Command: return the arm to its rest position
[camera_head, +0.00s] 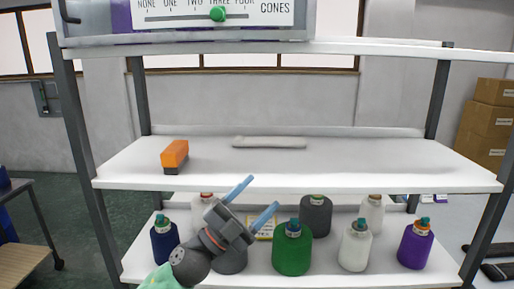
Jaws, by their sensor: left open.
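My left gripper (251,202) is in front of the shelf rack, at the lower middle of the head view. Its two blue fingers are spread apart with nothing between them, pointing up and to the right. My right gripper does not show.
The middle shelf (330,178) holds an orange block (174,154) and a pale bar (270,142). Boxes (490,118) are stacked at right.

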